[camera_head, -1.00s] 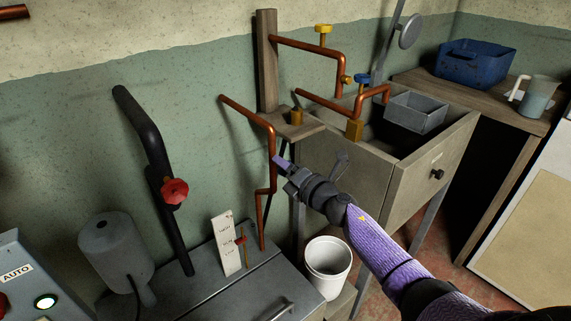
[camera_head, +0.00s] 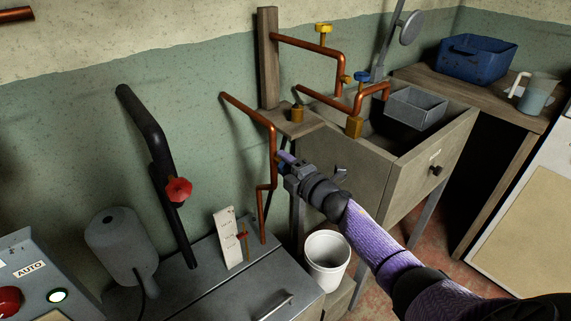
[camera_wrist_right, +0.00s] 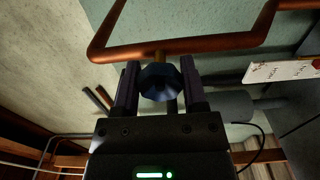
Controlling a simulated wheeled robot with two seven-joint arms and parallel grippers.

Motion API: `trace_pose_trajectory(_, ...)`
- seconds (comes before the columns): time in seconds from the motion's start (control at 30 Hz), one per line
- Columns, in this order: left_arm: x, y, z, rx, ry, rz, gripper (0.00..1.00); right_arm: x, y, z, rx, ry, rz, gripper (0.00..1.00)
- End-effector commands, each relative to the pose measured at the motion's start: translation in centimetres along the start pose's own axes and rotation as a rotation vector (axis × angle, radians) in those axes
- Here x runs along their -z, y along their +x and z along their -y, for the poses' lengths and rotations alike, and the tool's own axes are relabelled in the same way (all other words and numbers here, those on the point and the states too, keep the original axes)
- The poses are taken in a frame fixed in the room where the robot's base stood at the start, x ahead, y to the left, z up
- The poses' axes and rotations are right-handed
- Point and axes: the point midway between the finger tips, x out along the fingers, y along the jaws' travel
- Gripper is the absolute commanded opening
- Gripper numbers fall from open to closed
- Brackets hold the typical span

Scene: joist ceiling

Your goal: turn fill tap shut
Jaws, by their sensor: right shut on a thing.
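A dark blue tap knob (camera_wrist_right: 160,84) sits on a short brass stem on a copper pipe (camera_wrist_right: 180,46). My right gripper (camera_wrist_right: 158,72) is shut on this knob, one finger on each side, in the right wrist view. In the head view my right gripper (camera_head: 285,161) reaches the vertical copper pipe (camera_head: 274,145) beside the sink cabinet. Only a little blue of the knob shows there, the rest being hidden by the gripper. My left gripper is not in view.
A yellow tap (camera_head: 323,28) and another blue tap (camera_head: 361,77) are on pipes above the sink. A red valve wheel (camera_head: 178,190) is on a black pipe at left. A white bucket (camera_head: 327,260) stands below my right arm. A grey metal box (camera_head: 215,285) fills the lower front.

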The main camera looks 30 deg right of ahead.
Motion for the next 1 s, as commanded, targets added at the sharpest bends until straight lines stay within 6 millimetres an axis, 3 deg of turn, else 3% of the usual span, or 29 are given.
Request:
trace_pose_trajectory(0.37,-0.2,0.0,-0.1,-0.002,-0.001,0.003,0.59,0.0,0.0,0.1,0.001,0.007,0.001,0.0)
trace_pose_trajectory(0.4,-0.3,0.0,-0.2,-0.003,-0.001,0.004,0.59,0.0,0.0,0.1,0.001,0.007,0.001,0.56)
trace_pose_trajectory(0.57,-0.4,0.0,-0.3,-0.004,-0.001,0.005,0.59,0.0,0.0,0.1,0.001,0.006,0.001,0.9)
trace_pose_trajectory(0.87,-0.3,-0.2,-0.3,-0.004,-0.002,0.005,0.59,0.0,-0.2,0.0,0.001,0.005,0.0,0.9)
trace_pose_trajectory(1.0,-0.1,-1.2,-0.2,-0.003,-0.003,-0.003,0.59,0.0,-2.1,-0.2,0.002,0.005,0.0,0.9)
